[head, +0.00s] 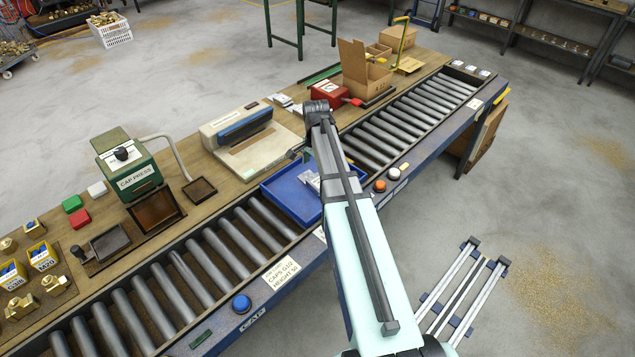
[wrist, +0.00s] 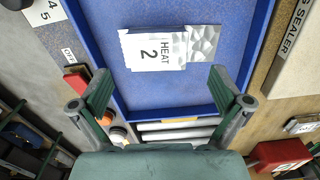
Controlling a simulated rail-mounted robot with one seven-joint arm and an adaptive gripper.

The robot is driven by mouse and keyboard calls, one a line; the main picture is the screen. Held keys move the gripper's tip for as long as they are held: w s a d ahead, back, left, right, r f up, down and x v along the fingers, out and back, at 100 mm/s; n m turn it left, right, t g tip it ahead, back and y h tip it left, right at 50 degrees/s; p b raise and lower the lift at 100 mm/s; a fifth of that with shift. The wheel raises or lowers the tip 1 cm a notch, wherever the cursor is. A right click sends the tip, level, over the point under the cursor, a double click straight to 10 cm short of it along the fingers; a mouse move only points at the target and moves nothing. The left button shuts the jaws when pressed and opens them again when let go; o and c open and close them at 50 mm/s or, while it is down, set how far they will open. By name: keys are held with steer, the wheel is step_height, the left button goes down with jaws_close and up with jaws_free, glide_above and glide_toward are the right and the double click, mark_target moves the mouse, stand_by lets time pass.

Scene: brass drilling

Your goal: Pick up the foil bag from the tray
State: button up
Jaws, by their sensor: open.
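The foil bag (wrist: 203,42) is silvery and crinkled and lies in the blue tray (wrist: 112,88). A white label reading "HEAT 2" (wrist: 155,52) covers its left part in the wrist view. In the head view the bag (head: 311,180) lies near the tray's right side, partly hidden by my arm; the tray (head: 277,190) sits on the roller conveyor. My gripper (wrist: 160,78) is open and empty, its two green-padded fingers wide apart. The bag appears between and beyond the fingertips, not touching them. In the head view my arm hides most of the gripper.
The roller conveyor (head: 240,245) runs along the bench. A cream sealer machine (head: 240,137) stands just behind the tray, and a red box (head: 329,93) is behind to the right. Orange and white buttons (head: 380,186) are on the conveyor's front edge. The tray floor around the bag is bare.

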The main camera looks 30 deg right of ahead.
mark_target(318, 182)
steer(key=shift+s+d+f+p, duration=0.15)
steer(key=shift+f+p, duration=0.55)
steer(key=shift+f, duration=0.85)
steer(key=shift+d+f+p, duration=0.15)
steer(key=shift+f+p, duration=0.5)
steer(key=shift+f, duration=0.85)
steer(key=c, duration=1.1)
